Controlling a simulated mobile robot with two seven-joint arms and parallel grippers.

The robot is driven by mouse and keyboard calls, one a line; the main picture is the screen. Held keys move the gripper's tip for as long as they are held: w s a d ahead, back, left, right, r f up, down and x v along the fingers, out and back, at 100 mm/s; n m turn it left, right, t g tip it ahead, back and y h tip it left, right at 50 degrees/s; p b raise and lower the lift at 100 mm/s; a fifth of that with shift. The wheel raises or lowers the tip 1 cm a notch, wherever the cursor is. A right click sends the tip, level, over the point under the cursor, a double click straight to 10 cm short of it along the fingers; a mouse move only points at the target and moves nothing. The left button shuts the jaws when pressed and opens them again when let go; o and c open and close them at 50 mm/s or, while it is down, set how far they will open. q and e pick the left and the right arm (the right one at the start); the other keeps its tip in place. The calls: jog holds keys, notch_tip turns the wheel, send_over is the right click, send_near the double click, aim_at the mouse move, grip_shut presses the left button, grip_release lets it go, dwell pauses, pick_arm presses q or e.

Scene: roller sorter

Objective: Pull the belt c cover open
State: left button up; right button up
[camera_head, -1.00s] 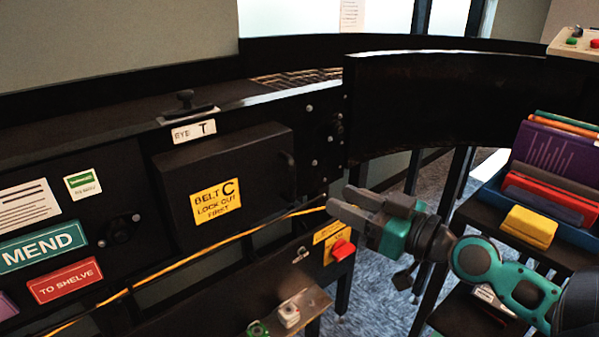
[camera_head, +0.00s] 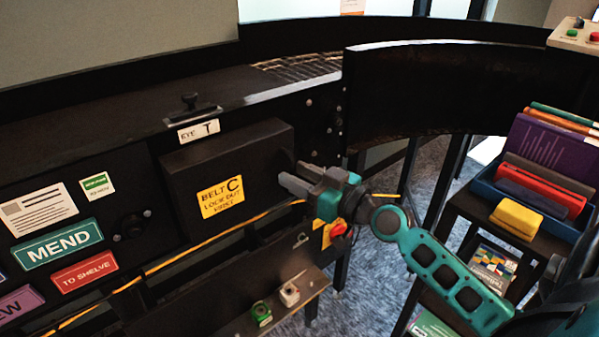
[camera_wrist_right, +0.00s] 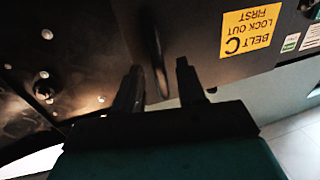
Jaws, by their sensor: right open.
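The belt C cover (camera_head: 230,165) is a black box panel on the sorter's side with a yellow "BELT C lock out first" label. It sits closed against the frame. My right gripper (camera_head: 290,175) is open at the cover's right end and hides the handle in the head view. In the right wrist view the cover (camera_wrist_right: 205,45) fills the upper middle, and its dark handle (camera_wrist_right: 158,50) runs down between the two open fingertips (camera_wrist_right: 158,75). I cannot tell whether the fingers touch the handle. My left gripper is not in view.
A red switch (camera_head: 338,230) on a yellow plate is just below my right gripper. A small shelf (camera_head: 270,310) holds a green and a white block. A blue crate of books (camera_head: 563,222) and a yellow block (camera_head: 518,219) stand at the right.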

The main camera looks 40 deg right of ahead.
jog(key=shift+w, duration=0.1)
jog(key=shift+c, duration=0.4)
grip_shut()
